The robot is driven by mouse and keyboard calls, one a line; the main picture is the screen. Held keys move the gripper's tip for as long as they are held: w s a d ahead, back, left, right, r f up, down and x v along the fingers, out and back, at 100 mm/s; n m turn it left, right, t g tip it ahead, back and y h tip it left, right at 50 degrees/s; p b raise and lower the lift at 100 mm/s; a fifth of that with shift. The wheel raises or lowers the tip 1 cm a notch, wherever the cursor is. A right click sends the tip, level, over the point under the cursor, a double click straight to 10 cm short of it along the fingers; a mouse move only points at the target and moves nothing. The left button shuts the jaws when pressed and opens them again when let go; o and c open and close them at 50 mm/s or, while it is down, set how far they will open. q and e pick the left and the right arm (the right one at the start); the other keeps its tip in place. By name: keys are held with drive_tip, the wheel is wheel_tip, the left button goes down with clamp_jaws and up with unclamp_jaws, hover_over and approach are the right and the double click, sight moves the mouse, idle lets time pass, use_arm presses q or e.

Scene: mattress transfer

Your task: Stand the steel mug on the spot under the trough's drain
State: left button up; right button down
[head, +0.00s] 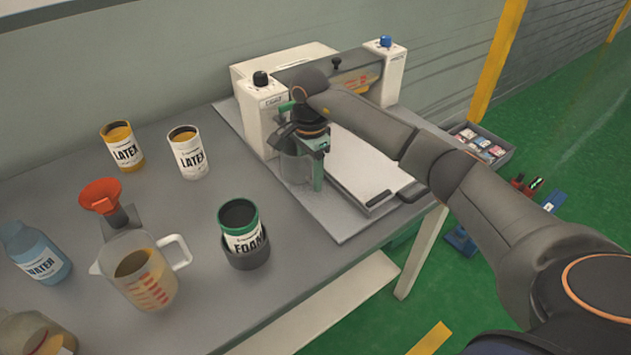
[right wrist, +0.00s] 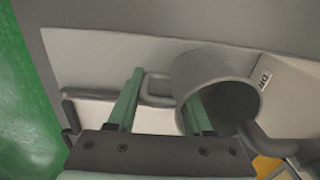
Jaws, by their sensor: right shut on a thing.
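The steel mug (head: 294,170) is a plain grey cylinder beside the near white post of the bench machine. It also shows in the right wrist view (right wrist: 222,85), its open mouth toward the camera and its loop handle on the left. My right gripper (head: 308,160) is shut on the mug. In the right wrist view its green fingers (right wrist: 163,92) straddle the handle side, one outside the handle, the other at the mouth. Whether the mug's base touches the surface is unclear. The trough seems to be the grey bar (head: 300,71) between two white posts; its drain is hidden. My left gripper is out of view.
A white tray (head: 358,172) lies right of the mug. On the grey bench stand two latex cans (head: 122,150) (head: 188,155), a foam can (head: 240,228) in a dark holder, a measuring jug (head: 145,275), a red funnel (head: 100,195) and a water bottle (head: 38,255).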

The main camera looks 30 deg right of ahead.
drive_tip(key=shift+w, duration=0.3)
drive_tip(key=shift+f, duration=0.3)
idle(0.3)
drive_tip(key=shift+c, duration=1.1)
unclamp_jaws()
